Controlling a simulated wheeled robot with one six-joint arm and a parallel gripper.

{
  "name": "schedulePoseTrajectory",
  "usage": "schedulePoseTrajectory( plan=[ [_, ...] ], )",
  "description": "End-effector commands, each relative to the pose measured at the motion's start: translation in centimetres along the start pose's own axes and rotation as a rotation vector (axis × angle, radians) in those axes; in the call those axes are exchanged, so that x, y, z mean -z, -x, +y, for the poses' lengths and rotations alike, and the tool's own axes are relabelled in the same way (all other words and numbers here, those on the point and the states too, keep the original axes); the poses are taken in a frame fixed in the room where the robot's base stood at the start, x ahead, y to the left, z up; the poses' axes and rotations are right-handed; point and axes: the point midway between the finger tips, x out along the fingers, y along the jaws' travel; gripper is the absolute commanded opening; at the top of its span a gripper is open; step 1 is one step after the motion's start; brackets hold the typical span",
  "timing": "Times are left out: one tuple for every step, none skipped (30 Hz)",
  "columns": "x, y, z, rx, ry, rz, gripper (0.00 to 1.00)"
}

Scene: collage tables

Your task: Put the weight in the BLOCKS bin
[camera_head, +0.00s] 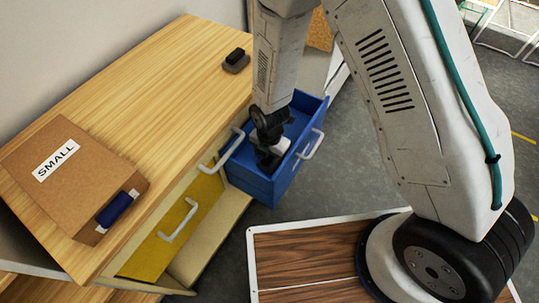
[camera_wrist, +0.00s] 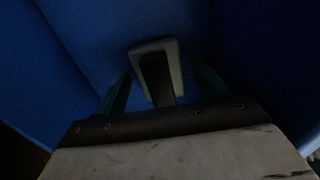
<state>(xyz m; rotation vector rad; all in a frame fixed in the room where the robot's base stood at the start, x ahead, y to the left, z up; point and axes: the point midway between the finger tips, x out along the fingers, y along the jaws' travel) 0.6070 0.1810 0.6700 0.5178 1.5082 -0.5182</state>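My gripper (camera_head: 268,162) points down into the open blue drawer (camera_head: 262,188) of the wooden-topped cabinet. In the wrist view its two dark teal fingers (camera_wrist: 162,74) stand apart, with gaps on both sides of a small object (camera_wrist: 157,68). This object has a light grey base and a black upright part, and it lies inside the blue drawer. I cannot tell for sure whether it is the weight. In the head view my gripper hides it. No bin marked BLOCKS shows in either view.
A grey-and-black object (camera_head: 236,61) stands at the far end. A yellow drawer (camera_head: 160,255) is beside the blue one. Grey floor is free behind.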

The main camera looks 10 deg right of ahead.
Motion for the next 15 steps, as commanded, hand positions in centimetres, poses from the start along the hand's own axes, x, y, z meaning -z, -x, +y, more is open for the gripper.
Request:
schedulePoseTrajectory(
  plan=[
    [0.0, 0.0, 0.0, 0.000, 0.000, 0.000, 0.71],
    [0.0, 0.0, 0.0, 0.000, 0.000, 0.000, 0.71],
    [0.0, 0.0, 0.0, 0.000, 0.000, 0.000, 0.71],
    [0.0, 0.0, 0.0, 0.000, 0.000, 0.000, 0.71],
    [0.0, 0.0, 0.0, 0.000, 0.000, 0.000, 0.71],
    [0.0, 0.0, 0.0, 0.000, 0.000, 0.000, 0.71],
    [0.0, 0.1, 0.0, 0.000, 0.000, 0.000, 0.71],
    [0.0, 0.1, 0.0, 0.000, 0.000, 0.000, 0.71],
    [0.0, 0.2, 0.0, -0.001, 0.000, 0.000, 0.71],
    [0.0, 0.4, 0.0, -0.001, 0.000, 0.000, 0.71],
    [0.0, 0.7, 0.1, -0.001, 0.000, -0.001, 0.71],
    [0.0, 1.1, 0.1, -0.002, 0.000, -0.001, 0.71],
    [0.0, 1.5, 0.1, -0.002, 0.000, -0.001, 0.71],
    [0.0, 2.0, 0.1, -0.004, 0.000, -0.001, 0.71],
    [0.0, 2.7, 0.1, -0.003, 0.000, -0.001, 0.71]
  ],
)
